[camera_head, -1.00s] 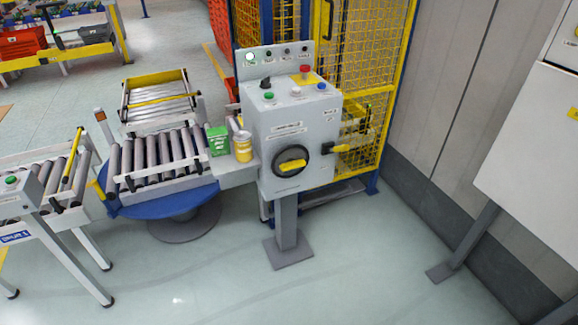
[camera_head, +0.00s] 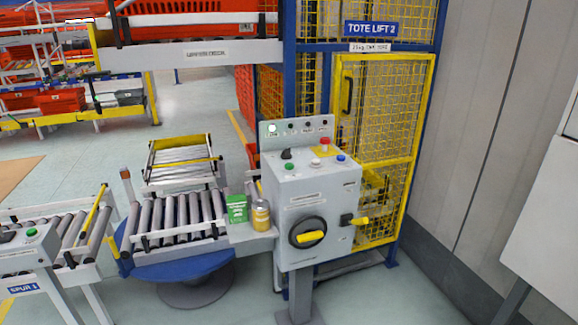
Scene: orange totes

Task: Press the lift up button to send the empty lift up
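The lift's control box (camera_head: 318,205) stands on a grey post in the middle of the view. Its sloping top carries a black selector switch (camera_head: 286,154), a green button (camera_head: 289,166), a white or pale button (camera_head: 312,162), a blue button (camera_head: 341,158) and a red button (camera_head: 324,142) on a yellow plate. Their small labels are too small to read. A lamp (camera_head: 272,128) glows on the back panel. The yellow-mesh cage (camera_head: 392,110) behind bears the sign "TOTE LIFT 2" (camera_head: 370,29). Neither of my grippers shows.
A yellow-handled rotary switch (camera_head: 310,236) and a side handle (camera_head: 356,221) stick out from the box. A green carton (camera_head: 237,208) and a yellow tin (camera_head: 261,215) stand on a shelf beside it. A roller turntable (camera_head: 180,219) is left.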

